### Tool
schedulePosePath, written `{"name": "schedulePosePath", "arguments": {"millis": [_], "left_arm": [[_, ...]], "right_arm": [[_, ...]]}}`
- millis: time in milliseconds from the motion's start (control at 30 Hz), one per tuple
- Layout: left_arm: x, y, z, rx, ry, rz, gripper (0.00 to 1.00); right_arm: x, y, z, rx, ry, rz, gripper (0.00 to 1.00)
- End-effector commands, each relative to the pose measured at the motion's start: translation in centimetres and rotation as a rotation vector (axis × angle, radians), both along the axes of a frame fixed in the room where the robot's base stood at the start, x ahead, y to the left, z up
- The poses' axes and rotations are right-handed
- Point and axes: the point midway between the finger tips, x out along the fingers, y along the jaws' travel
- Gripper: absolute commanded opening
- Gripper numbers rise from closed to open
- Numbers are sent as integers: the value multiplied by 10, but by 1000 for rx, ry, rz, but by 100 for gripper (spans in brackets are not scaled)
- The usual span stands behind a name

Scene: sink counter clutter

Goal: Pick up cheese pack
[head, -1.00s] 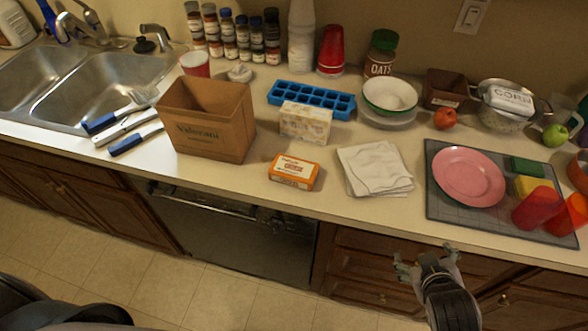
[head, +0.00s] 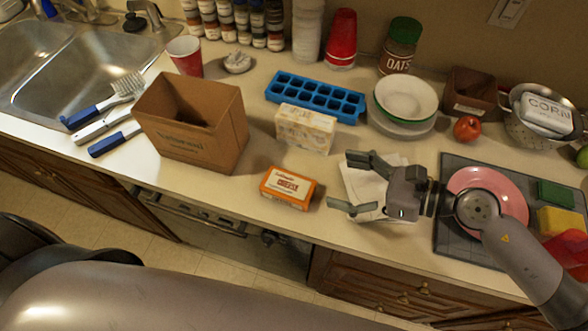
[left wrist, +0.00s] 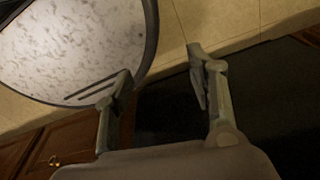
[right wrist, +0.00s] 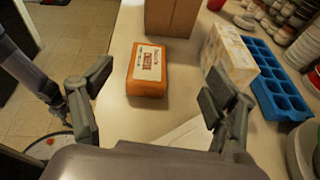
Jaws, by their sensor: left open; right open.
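The likely cheese pack is an orange box with a white label (head: 287,188), lying flat near the counter's front edge. In the right wrist view it (right wrist: 146,70) lies ahead, between the finger lines. My right gripper (head: 350,182) is open and empty, to the right of the orange box and over the white napkins, fingers pointing at the box. My left gripper (left wrist: 160,85) is open and empty in the left wrist view, over the floor. A pale yellowish printed block (head: 305,129) stands behind the orange box; it also shows in the right wrist view (right wrist: 229,55).
A brown cardboard box (head: 190,140) stands left of the orange box. A blue ice tray (head: 314,97) and stacked bowls (head: 405,100) are behind. White napkins (head: 363,200) lie under my right gripper. A pink plate (head: 510,190) sits on a grey mat at right.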

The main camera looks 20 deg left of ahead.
Motion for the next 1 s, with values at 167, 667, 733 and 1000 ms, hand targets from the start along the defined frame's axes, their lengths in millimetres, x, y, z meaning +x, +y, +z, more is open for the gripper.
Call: {"name": "schedulePosePath", "arguments": {"millis": [167, 667, 733, 1000], "left_arm": [[-8, 1, 6, 2, 13, 0, 51], [-15, 1, 45, 3, 23, -1, 51], [-12, 1, 47, 2, 18, -2, 51], [-7, 0, 60, 0, 10, -3, 51]], "right_arm": [[-3, -2, -20, -100, -44, 61, 80], [6, 91, -57, -96, -41, 60, 80], [7, 97, -61, -96, -42, 59, 80], [5, 118, -67, -96, -39, 60, 80]]}}
